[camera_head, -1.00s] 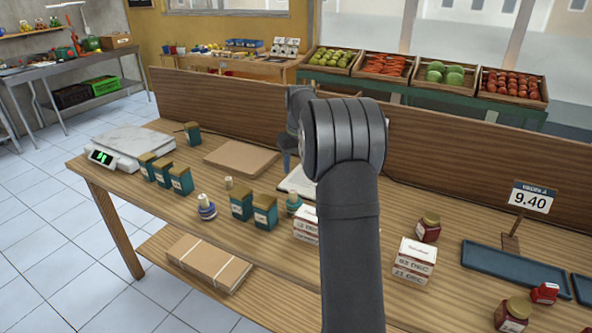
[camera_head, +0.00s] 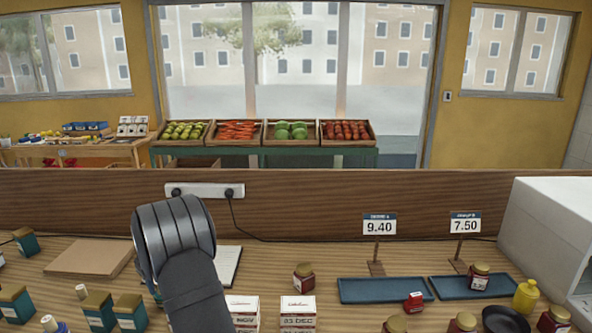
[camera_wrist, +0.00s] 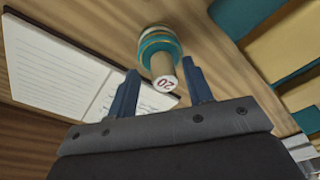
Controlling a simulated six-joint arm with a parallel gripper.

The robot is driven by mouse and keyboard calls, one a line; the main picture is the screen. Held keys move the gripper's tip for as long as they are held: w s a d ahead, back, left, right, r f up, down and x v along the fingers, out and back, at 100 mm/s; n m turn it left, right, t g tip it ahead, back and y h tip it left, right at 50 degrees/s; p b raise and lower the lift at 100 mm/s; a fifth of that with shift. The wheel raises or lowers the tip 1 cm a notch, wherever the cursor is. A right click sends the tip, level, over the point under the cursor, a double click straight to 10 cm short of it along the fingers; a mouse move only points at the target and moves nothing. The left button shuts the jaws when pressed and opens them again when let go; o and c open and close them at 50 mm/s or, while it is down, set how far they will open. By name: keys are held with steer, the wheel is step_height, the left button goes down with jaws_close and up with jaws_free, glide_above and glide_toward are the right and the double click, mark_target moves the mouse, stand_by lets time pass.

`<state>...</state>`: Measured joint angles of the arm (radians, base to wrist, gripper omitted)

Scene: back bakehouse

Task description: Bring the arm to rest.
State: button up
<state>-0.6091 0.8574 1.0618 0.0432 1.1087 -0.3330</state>
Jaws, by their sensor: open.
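My gripper (camera_wrist: 159,65) is open in the wrist view, its two dark blue fingers apart. I see clear space beside each finger and no contact. In the head view my dark grey arm rises at the lower left and hides the gripper. A notepad (camera_wrist: 50,60) lies left of the stamp-like piece; part of it shows beside the arm in the head view (camera_head: 229,264).
Jars, teal boxes (camera_head: 130,312) and white date boxes (camera_head: 298,312) crowd the near bench. Blue trays (camera_head: 385,291) lie at right, below price signs (camera_head: 379,224). A wooden back panel (camera_head: 310,205) runs behind the bench; a white appliance (camera_head: 552,235) stands far right. A board (camera_head: 90,258) lies left.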

steer(key=shift+f, duration=0.15)
steer(key=shift+r, duration=1.45)
